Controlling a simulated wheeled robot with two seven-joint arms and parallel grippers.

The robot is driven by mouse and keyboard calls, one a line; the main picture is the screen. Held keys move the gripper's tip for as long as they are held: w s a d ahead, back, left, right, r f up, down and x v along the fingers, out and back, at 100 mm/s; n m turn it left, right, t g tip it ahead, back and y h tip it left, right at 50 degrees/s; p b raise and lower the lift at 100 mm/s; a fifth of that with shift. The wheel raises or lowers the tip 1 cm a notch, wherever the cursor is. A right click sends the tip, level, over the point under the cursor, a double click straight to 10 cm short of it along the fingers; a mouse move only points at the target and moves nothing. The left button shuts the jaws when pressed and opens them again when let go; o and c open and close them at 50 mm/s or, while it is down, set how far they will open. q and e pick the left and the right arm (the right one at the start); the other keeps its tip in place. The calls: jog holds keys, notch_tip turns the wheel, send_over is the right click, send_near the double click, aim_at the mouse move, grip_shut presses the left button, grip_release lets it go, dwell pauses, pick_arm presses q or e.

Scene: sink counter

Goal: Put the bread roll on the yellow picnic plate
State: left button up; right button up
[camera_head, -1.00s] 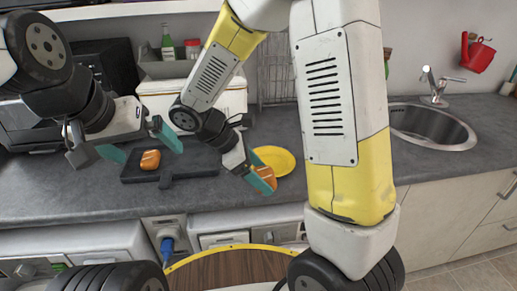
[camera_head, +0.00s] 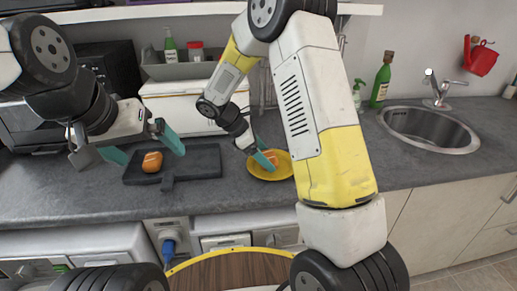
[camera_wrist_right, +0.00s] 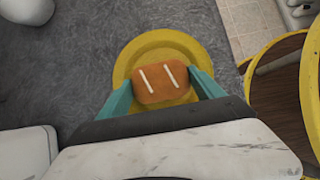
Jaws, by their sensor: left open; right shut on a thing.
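A bread roll (camera_wrist_right: 161,84), orange-brown with two pale stripes, is between the teal fingers of my right gripper (camera_wrist_right: 165,92), which is shut on it. In the head view my right gripper (camera_head: 267,159) is over the yellow plate (camera_head: 284,172), and the roll is partly hidden by a finger. I cannot tell whether the roll touches the plate. The round plate rim (camera_wrist_right: 160,42) surrounds the roll in the wrist view. A second bread roll (camera_head: 152,162) lies on the dark cutting board (camera_head: 199,161). My left gripper (camera_head: 142,148) is open and empty above and near that roll.
A white bread box (camera_head: 180,102) stands behind the board. A green bottle (camera_head: 382,80) and a soap bottle (camera_head: 357,95) stand left of the sink (camera_head: 428,128). The counter in front of the plate is narrow, ending at its front edge. My right arm hides part of the counter.

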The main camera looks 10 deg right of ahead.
jog(key=shift+f, duration=0.35)
jog(key=o, duration=1.2)
jog(key=shift+f, duration=0.15)
jog(key=v, duration=1.2)
jog(key=shift+s+d+r+m+t+y, duration=1.05)
jog(key=shift+s+d+r+m+y, duration=0.65)
jog(key=shift+s+m, duration=1.6)
jog(key=shift+s+d+r+m+t+y, duration=1.3)
jog(key=shift+s+r+m, duration=1)
jog(key=shift+s, duration=1.75)
jog(key=shift+s+d+r+m+t+y, duration=0.75)
jog(key=shift+s+d+r+m+y, duration=0.8)
jog(key=shift+s+m, duration=1.85)
jog(key=shift+s+a+r+n, duration=0.1)
jog(key=shift+s+a+n, duration=0.1)
jog(key=shift+s+n, duration=0.1)
